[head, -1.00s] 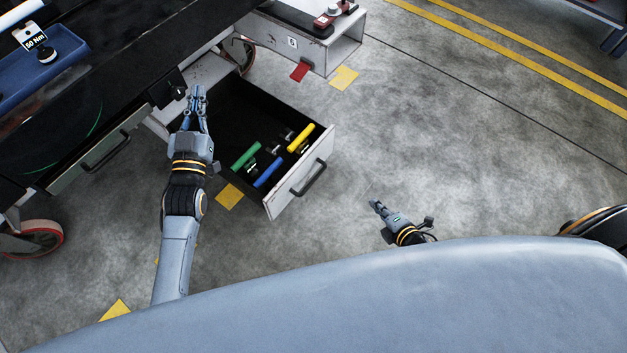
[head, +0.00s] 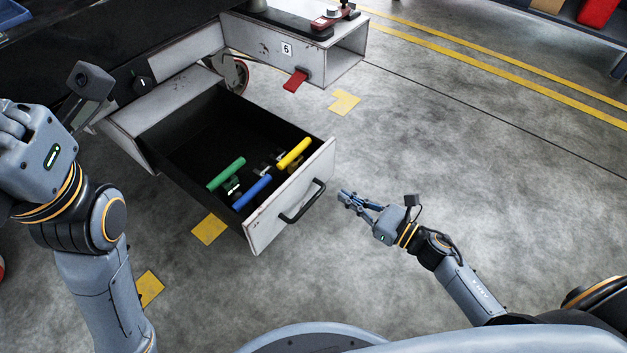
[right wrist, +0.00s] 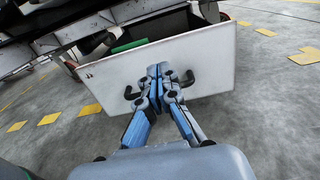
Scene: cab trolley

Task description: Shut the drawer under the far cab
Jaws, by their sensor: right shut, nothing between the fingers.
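The drawer (head: 285,211) stands pulled out under the far cab, with a pale front and a dark handle (head: 302,203). It holds green, blue and yellow handled tools. My right gripper (head: 344,197) is shut and empty, just right of the handle in the head view, with a small gap showing. In the right wrist view the closed fingertips (right wrist: 158,72) line up in front of the drawer front (right wrist: 213,62) and cover the middle of the handle. My left gripper (head: 12,120) is at the left edge, its fingers mostly cut off or hidden.
A pale end box labelled 6 (head: 312,60) with a red pedal (head: 295,81) stands behind the drawer. A caster wheel (head: 237,75) shows beneath. Yellow floor marks (head: 209,229) lie by the drawer. The grey floor to the right is clear.

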